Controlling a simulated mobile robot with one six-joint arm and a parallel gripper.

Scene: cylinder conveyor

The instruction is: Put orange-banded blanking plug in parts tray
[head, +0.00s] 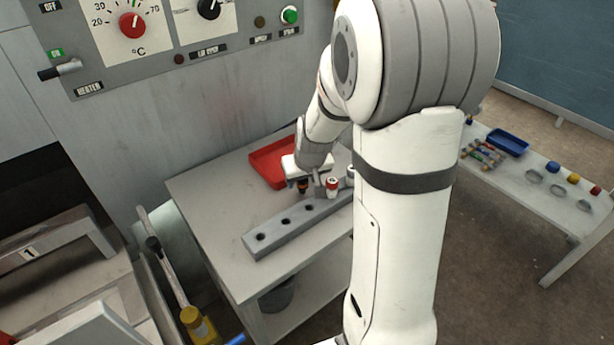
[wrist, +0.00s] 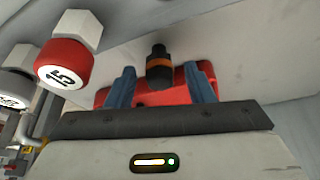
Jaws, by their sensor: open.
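The orange-banded blanking plug (head: 303,186) is dark with an orange ring. In the head view it shows just below my gripper (head: 304,180), at the grey block with holes (head: 262,240). In the wrist view the plug (wrist: 158,66) stands between the two blue-grey fingers of my gripper (wrist: 160,70), with gaps on both sides. My gripper is open. The plug's lower end and its seat are hidden. The red parts tray (head: 262,160) lies on the table behind the block; it also shows red behind the fingers in the wrist view (wrist: 150,98).
A red-and-white plug (head: 332,186) marked 15 stands close right of my gripper; it is at left in the wrist view (wrist: 66,62). A pale plug stands beyond it. Several block holes are empty at the near end. A control panel (head: 150,40) is behind the table (head: 215,200).

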